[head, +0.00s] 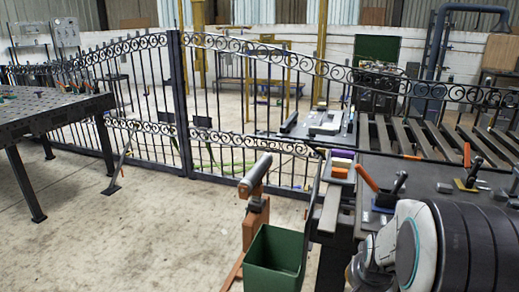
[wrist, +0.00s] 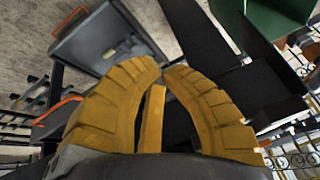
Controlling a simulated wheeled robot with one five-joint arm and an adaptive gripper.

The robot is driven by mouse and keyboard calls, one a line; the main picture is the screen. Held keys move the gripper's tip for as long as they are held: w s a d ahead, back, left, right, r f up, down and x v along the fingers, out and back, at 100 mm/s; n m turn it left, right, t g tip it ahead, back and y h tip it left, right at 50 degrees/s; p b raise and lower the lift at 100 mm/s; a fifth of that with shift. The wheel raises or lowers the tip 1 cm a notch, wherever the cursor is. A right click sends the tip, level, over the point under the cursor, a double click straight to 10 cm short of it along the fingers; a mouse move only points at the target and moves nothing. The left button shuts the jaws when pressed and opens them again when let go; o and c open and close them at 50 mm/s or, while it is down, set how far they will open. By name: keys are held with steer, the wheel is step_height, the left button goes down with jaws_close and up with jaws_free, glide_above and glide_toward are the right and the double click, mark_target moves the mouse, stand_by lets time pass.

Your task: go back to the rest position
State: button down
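My gripper (wrist: 165,68) shows in the wrist view as ribbed yellow fingers that curve inward. Their tips come together with only a sliver between them, and nothing shows pinched there. A narrow yellow strip shows between the fingers, lower down; I cannot tell which part it is. The tips appear in front of a grey tray-like thing (wrist: 100,42) and dark flat surfaces; I cannot judge the distance. In the head view my white and black arm is at the lower right, and my fingers are not in sight there.
A scrolled iron gate (head: 215,110) spans the middle. A dark workbench (head: 440,200) with clamps is at the right, close to my arm. A green bin (head: 275,262) stands beside it, near an orange-brown stand (head: 255,220). A perforated table (head: 45,110) is at left. Open floor lies left of centre.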

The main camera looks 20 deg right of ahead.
steer(key=s+a+r+n+y+p, duration=0.1)
steer(key=s+a+r+n+p, duration=0.4)
steer(key=a+r, duration=0.4)
steer(key=s+a+r+n+y+p, duration=0.1)
steer(key=s+a+r+n+p, duration=0.4)
steer(key=r, duration=1)
steer(key=s+a+p, duration=0.3)
steer(key=a+p, duration=0.1)
steer(key=a, duration=0.1)
steer(key=shift+s+g+y, duration=0.15)
steer(key=shift+g+y, duration=0.15)
steer(key=shift+g, duration=0.1)
steer(key=shift+r, duration=0.1)
